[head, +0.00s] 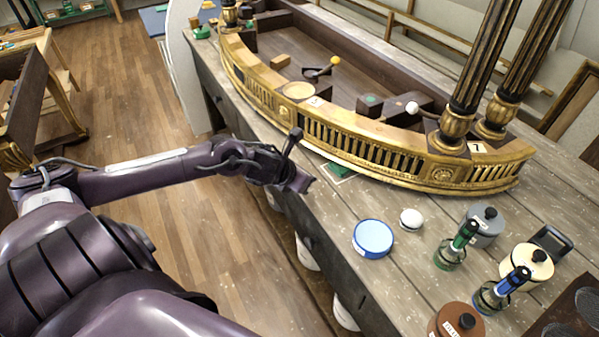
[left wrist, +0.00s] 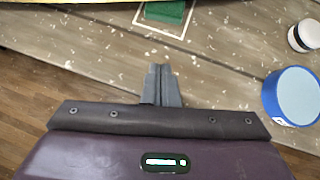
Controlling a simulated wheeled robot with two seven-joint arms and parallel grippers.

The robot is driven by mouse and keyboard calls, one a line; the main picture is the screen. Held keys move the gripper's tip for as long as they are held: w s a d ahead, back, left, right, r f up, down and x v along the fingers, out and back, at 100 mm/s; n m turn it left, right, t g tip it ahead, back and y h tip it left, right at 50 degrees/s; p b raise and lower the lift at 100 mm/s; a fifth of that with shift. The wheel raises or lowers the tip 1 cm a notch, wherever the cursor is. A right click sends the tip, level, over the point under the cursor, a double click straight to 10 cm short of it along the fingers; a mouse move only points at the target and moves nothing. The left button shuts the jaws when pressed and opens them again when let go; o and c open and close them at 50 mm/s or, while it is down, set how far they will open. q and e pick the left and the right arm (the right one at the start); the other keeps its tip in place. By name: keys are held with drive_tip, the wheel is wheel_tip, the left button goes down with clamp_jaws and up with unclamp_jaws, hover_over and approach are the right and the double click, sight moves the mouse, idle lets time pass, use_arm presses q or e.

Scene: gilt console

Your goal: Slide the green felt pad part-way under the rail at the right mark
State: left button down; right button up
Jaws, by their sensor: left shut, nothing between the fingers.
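The green felt pad (head: 340,169) lies on the grey worktop at the front foot of the curved gilt rail (head: 375,150). In the left wrist view the pad (left wrist: 165,11) is at the top edge, within a white outlined mark (left wrist: 148,26). Whether any of the pad is under the rail is cut off there and too small to tell in the head view. My left gripper (head: 303,183) is over the worktop's front edge, apart from the pad, on its near side. Its fingers (left wrist: 161,82) are shut and empty. My right gripper is not in view.
A blue round tin (head: 374,238) and a white-topped knob (head: 411,219) stand right of the pad. Further right are a grey lidded pot (head: 484,226), a green bottle (head: 456,246), a blue bottle (head: 503,290) and a brown lidded pot (head: 457,322). The worktop between pad and tin is clear.

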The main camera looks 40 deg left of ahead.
use_arm(q)
drive_tip(key=v, duration=0.4)
drive_tip(key=shift+s+d, duration=0.15)
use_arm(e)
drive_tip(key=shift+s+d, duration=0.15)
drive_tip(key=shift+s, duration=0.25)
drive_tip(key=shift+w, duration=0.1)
